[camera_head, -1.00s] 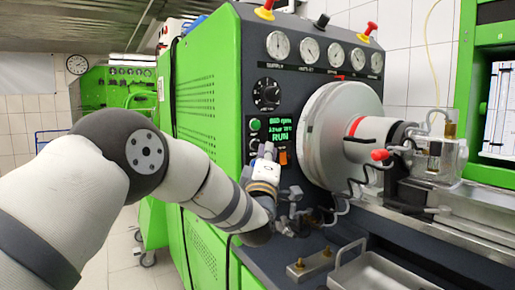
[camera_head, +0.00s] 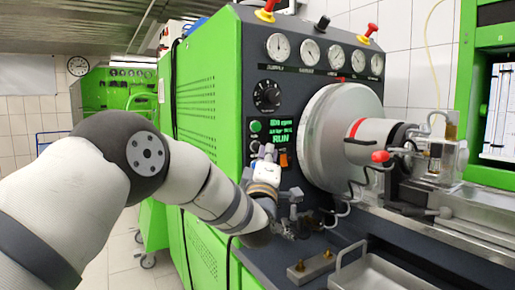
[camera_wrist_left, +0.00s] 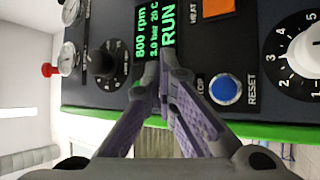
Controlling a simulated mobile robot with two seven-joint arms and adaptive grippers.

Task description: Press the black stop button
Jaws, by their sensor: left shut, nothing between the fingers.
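My left gripper (camera_head: 264,150) is in front of the button column on the green and dark-grey testbench panel. Its fingers are shut and empty; in the left wrist view the gripper (camera_wrist_left: 160,62) has its fingertips over the edge of the lit display. The black stop button (camera_head: 254,146) shows just left of the fingertips, below the green button (camera_head: 255,126). In the wrist view the stop button is hidden behind the fingers; only part of its label (camera_wrist_left: 200,86) shows beside them. I cannot tell whether the fingers touch the panel. My right gripper is not in view.
The blue reset button (camera_wrist_left: 225,91) is right of the fingers in the wrist view. The display (camera_head: 281,131) reads RUN, with the orange heat switch (camera_head: 284,159) below. A large silver disc (camera_head: 335,140) stands close to the right. A metal tray (camera_head: 375,275) lies below.

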